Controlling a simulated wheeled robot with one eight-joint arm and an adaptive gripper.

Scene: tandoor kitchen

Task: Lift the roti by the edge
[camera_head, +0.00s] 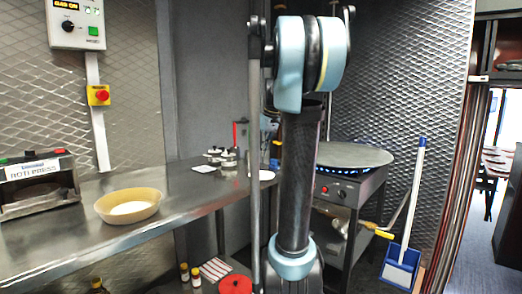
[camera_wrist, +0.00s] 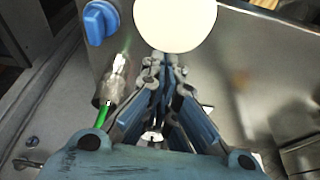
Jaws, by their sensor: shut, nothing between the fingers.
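A pale, round, flat disc that looks like the roti (camera_wrist: 176,22) is at the top of the wrist view, cut off by the frame edge. It lies over a grey metal surface. My gripper (camera_wrist: 167,64) is shut and empty, with its fingertips at the disc's lower edge. I cannot tell whether they touch it. In the head view a pale flat edge, likely the same roti (camera_head: 266,175), shows at the counter's far right end, partly behind my arm. My gripper is mostly hidden behind the arm there.
A steel counter (camera_head: 75,237) holds a roti press (camera_head: 38,186), a round basket (camera_head: 128,196) with pale contents, and small metal containers. A large round griddle (camera_head: 352,155) sits on a burner at right. A blue knob (camera_wrist: 101,22) and metal fitting (camera_wrist: 113,82) lie left of my fingers.

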